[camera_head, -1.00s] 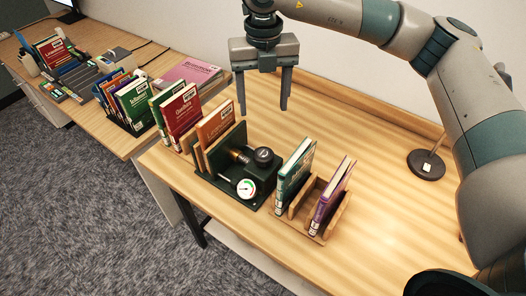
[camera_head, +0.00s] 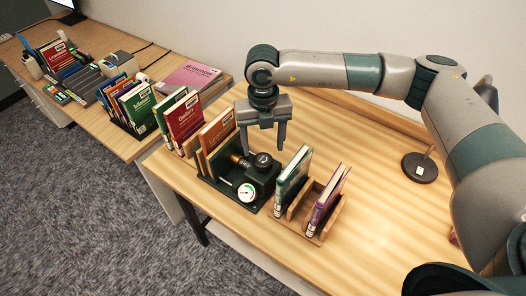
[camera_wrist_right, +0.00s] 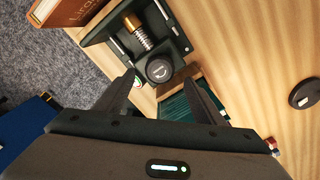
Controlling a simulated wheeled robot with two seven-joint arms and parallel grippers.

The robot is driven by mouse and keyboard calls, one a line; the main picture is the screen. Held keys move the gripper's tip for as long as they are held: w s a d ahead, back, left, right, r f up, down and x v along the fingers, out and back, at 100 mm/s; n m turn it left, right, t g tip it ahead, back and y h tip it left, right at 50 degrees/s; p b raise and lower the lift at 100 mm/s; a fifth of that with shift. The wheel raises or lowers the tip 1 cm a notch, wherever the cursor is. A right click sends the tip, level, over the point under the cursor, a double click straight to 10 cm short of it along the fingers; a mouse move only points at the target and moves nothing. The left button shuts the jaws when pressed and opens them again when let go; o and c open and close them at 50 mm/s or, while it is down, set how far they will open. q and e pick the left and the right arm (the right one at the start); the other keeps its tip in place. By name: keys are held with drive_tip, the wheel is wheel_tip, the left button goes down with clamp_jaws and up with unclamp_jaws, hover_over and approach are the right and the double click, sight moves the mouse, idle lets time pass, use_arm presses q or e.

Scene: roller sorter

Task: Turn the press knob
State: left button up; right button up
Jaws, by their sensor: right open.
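The press (camera_head: 228,187) is a dark device on the wooden table, with a round black knob (camera_head: 263,161) on top, a brass-coloured cylinder at its side and a white dial gauge (camera_head: 247,192) in front. My right gripper (camera_head: 263,150) is open, fingers pointing down, just above and behind the knob. In the right wrist view the knob (camera_wrist_right: 159,69) shows beyond the fingertips, roughly between them but farther out. The fingers look empty and I see no contact with the knob. My left gripper is not in view.
An orange book (camera_head: 217,132) stands against the press on its left. A green book (camera_head: 292,178) and a purple book (camera_head: 327,199) stand in a wooden holder close on the right. A dark round base (camera_head: 420,168) is farther right, with free table between.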

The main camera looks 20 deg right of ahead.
sight(263, 159)
drive_tip(key=shift+f+p, duration=1.05)
drive_tip(key=shift+f, duration=1.95)
drive_tip(key=shift+c, duration=0.7)
drive_tip(key=c, duration=0.9)
